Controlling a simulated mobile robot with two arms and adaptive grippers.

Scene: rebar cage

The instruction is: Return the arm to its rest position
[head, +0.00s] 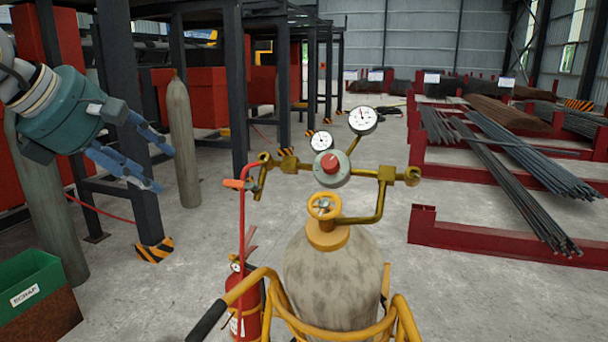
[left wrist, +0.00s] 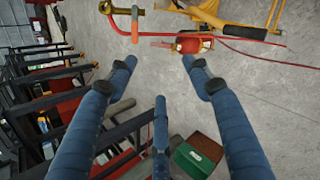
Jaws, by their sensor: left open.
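My left gripper (head: 162,169) is at the upper left of the head view, its blue fingers spread and pointing right and down. It is open with nothing between the fingers. In the left wrist view the open fingers (left wrist: 160,62) have bare concrete floor between them. The gripper is left of the gas cylinder (head: 333,275) with its yellow valve handwheel (head: 324,206) and brass regulator (head: 332,168), apart from them. My right gripper is not in view.
A yellow cart frame (head: 405,318) surrounds the cylinder. A red fire extinguisher (head: 245,300) stands beside it. A green scrap bin (head: 30,275) is at lower left. A grey cylinder (head: 183,145) and dark steel posts (head: 145,195) stand near my gripper. Rebar racks (head: 500,240) are at right.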

